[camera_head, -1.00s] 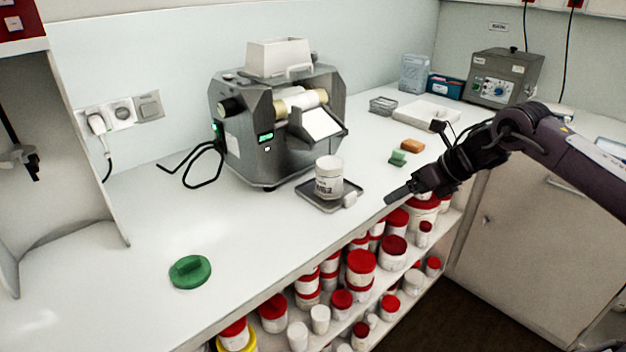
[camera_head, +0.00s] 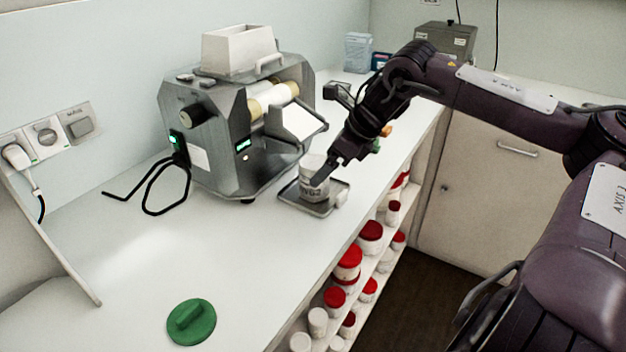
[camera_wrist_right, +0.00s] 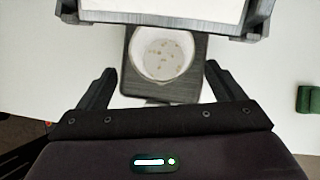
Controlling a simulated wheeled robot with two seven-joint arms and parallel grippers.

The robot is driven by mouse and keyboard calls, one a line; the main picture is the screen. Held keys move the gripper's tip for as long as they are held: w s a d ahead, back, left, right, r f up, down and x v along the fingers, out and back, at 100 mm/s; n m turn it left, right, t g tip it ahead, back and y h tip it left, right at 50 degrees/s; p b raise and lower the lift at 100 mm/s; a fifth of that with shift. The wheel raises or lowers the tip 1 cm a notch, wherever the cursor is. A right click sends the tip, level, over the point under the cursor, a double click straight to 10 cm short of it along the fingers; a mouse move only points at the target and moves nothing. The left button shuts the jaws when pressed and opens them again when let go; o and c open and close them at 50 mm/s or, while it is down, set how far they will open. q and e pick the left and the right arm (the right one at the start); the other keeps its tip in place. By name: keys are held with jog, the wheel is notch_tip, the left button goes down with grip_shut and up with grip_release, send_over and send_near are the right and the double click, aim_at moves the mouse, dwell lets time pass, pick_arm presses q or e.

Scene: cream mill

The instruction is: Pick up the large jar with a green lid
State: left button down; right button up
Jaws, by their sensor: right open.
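A white jar (camera_head: 309,190) with a printed label stands upright, without a lid, on the mill's small grey tray (camera_head: 322,208). In the wrist view the jar (camera_wrist_right: 140,72) is open at the top, with brownish specks inside. A round green lid (camera_head: 191,322) lies apart on the counter at the lower left. My right gripper (camera_head: 328,174) is open at the jar, partly covering it in the head view. In the wrist view its fingers (camera_wrist_right: 159,74) point towards the jar from either side, with nothing between them. I cannot tell whether they touch it. My left gripper is out of view.
The grey mill (camera_head: 235,135) stands just behind the jar, its chute overhanging close by. A black cable loops left of it. Red-lidded jars (camera_head: 348,262) fill the shelves below the counter's front edge. The counter (camera_head: 120,255) between mill and green lid is clear.

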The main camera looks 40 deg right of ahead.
jog(key=shift+w+a+f, duration=0.1)
jog(key=shift+w, duration=0.05)
jog(key=shift+w+f, duration=0.15)
jog(key=shift+f, duration=0.05)
jog(key=shift+p+x, duration=0.3)
jog(key=shift+x, duration=0.8)
jog(key=shift+w+f, duration=0.3)
jog(key=shift+f, duration=0.05)
jog(key=shift+x, duration=0.75)
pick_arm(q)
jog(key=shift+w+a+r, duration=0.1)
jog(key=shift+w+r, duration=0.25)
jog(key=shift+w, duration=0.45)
pick_arm(e)
jog(key=shift+w, duration=0.1)
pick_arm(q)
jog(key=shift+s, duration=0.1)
pick_arm(e)
jog(key=c, duration=1.1)
